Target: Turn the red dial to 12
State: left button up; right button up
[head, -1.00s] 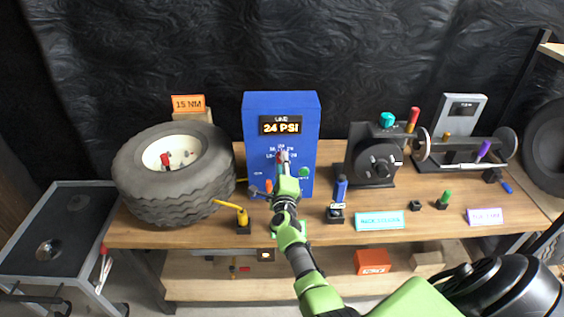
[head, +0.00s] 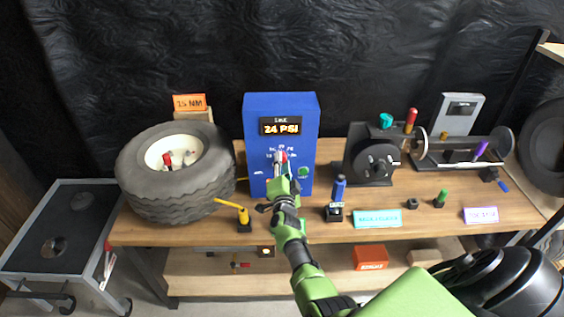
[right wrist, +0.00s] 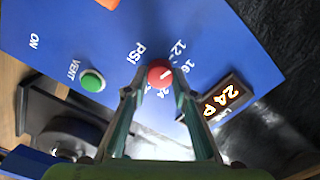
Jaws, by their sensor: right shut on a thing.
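The red dial (head: 281,157) is on the front of a blue box (head: 255,160) whose screen (head: 281,126) reads LINE 24 PSI. In the right wrist view the dial (right wrist: 159,74) has a white mark slanting toward the upper right. Printed numbers, among them 12 and 16, sit around it; some are hidden by the fingers. My right gripper (head: 283,172) reaches the box front, and in the right wrist view its two fingertips (right wrist: 158,90) close on the dial from both sides. My left gripper is not in view.
A green VENT button (head: 304,173) is right of the dial. A tire (head: 175,200) lies left of the box. A yellow-handled tool (head: 243,216), a blue-handled tool (head: 339,188) and a black machine (head: 372,165) stand near on the wooden bench (head: 190,232).

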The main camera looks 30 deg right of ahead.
jog(key=shift+d+r+n, duration=0.1)
jog(key=shift+r+n, duration=0.15)
jog(key=shift+n, duration=0.85)
jog(key=o, duration=1.1)
jog(key=shift+w, duration=0.1)
jog(key=shift+f, duration=0.15)
